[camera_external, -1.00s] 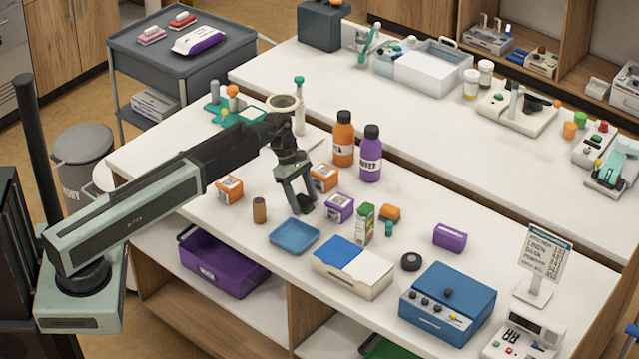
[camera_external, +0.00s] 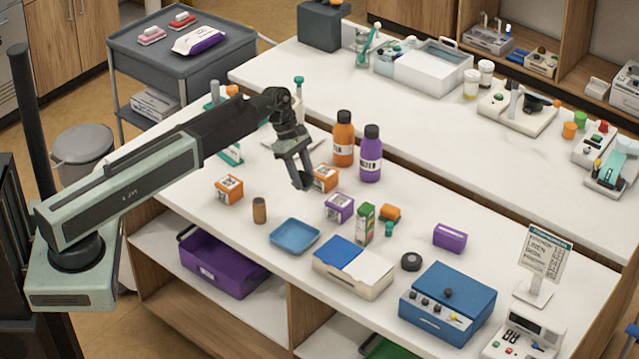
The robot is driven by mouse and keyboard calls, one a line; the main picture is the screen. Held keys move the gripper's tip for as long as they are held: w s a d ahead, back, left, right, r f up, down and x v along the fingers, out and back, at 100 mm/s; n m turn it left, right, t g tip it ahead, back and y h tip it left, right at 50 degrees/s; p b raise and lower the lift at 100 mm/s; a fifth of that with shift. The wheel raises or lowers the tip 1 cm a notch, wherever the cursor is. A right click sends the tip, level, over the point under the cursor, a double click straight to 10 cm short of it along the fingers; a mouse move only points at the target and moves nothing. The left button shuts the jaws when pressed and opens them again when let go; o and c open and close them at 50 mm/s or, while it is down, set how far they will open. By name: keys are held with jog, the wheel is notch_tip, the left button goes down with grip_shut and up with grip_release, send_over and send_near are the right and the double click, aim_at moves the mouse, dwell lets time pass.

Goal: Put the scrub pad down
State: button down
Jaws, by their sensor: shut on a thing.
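My gripper (camera_external: 298,182) is above the near white counter (camera_external: 225,231), fingers pointing down. It is shut on the scrub pad, which is small and mostly hidden between the dark fingers, so its shape and colour are not clear. In the picture the fingertips overlap the left edge of an orange box (camera_external: 327,178). They appear to be raised clear of the counter, but the exact height cannot be told.
A blue tray (camera_external: 295,236), a brown cylinder (camera_external: 259,210) and another orange box (camera_external: 229,189) are nearby. A purple box (camera_external: 339,207), a green carton (camera_external: 365,223), an orange bottle (camera_external: 344,140) and a purple bottle (camera_external: 370,155) stand to the right. Bare counter lies around the brown cylinder.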

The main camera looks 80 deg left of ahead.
notch_tip(320, 180, up, 2)
jog(key=shift+p, duration=0.35)
jog(key=shift+f, duration=0.1)
jog(key=s+a+n, duration=0.2)
jog(key=s+a, duration=0.1)
jog(key=a, duration=0.5)
jog(key=n+t+y, duration=0.1)
jog(key=n, duration=0.2)
send_over(263, 174)
jog(key=s, duration=0.1)
jog(key=f+b, duration=0.6)
jog(key=b, duration=0.1)
jog(key=f+b, duration=0.3)
jog(key=f, duration=0.1)
jog(key=shift+s+a+f, duration=0.1)
jog(key=shift+s+a, duration=0.05)
jog(key=shift+a, duration=0.1)
jog(key=shift+r, duration=0.2)
jog(key=shift+f, duration=0.15)
jog(key=c, duration=0.9)
grip_release()
